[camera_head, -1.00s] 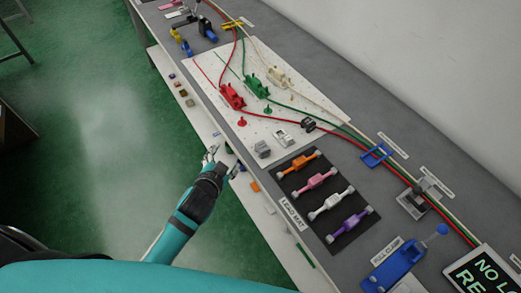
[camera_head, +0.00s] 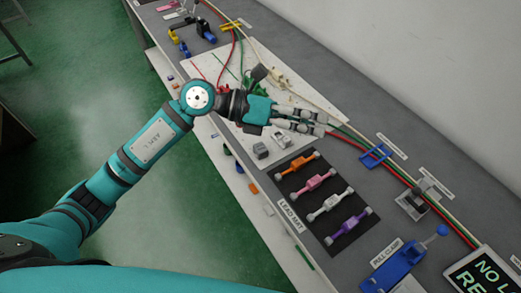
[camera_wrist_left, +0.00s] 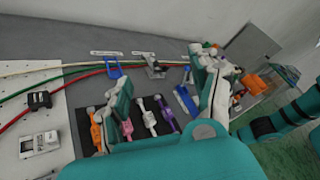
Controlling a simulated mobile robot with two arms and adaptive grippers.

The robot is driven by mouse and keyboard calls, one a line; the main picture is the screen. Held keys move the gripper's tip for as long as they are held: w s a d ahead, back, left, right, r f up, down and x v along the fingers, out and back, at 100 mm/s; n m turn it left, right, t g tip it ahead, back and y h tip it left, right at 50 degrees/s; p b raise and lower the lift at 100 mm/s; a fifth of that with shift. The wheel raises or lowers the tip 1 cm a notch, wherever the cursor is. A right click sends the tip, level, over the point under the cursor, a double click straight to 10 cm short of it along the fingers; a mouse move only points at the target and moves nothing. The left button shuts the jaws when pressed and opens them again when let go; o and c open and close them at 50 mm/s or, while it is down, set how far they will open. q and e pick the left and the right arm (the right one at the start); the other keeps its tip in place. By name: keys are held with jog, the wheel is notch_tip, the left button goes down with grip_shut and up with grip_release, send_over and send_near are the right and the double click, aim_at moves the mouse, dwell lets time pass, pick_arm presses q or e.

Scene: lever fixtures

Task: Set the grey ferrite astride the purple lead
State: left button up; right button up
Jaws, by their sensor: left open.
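The purple lead (camera_head: 349,229) lies at the near end of the black lead mat (camera_head: 345,246); it also shows in the left wrist view (camera_wrist_left: 168,113), between my fingers in the picture. Two small grey blocks sit at the near edge of the white board, one darker grey (camera_head: 260,151) and one paler (camera_head: 280,140); I take the darker one for the grey ferrite but cannot be sure. My left gripper (camera_head: 322,124) is open and empty, above the board's right part and the cables, apart from the mat. My right gripper is not in view.
Orange (camera_head: 297,163), pink (camera_head: 315,181) and white (camera_head: 330,204) leads share the mat. A black ferrite (camera_wrist_left: 40,100) sits on the cables. A blue frame (camera_head: 375,155), a grey clamp (camera_head: 413,205) and the blue pull clamp (camera_head: 395,267) stand to the right.

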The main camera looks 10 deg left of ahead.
pick_arm(q)
jog(key=w+a+f+m+y, duration=0.2)
jog(key=a+f+y, duration=0.3)
jog(key=a+y, duration=0.15)
jog(key=y, duration=0.5)
send_near(264, 146)
jog(key=x, duration=0.1)
jog(key=p+x, duration=0.2)
jog(key=shift+w+a+f, duration=0.2)
jog(key=shift+f, duration=0.2)
jog(key=shift+w+d+f+t, duration=0.15)
jog(key=shift+f+t, duration=0.15)
jog(key=shift+f, duration=0.25)
jog(key=x, duration=0.1)
jog(key=p+x, duration=0.2)
jog(key=x, duration=0.1)
jog(key=shift+s+d, duration=0.25)
jog(key=shift+d, duration=0.15)
jog(key=shift+w+d+f, duration=0.1)
jog(key=shift+w+f, duration=0.05)
jog(key=shift+f, duration=0.4)
jog(key=c, duration=1.2)
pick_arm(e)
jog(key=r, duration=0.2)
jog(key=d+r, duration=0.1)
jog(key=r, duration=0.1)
pick_arm(q)
jog(key=shift+r, duration=0.1)
jog(key=shift+c, duration=0.2)
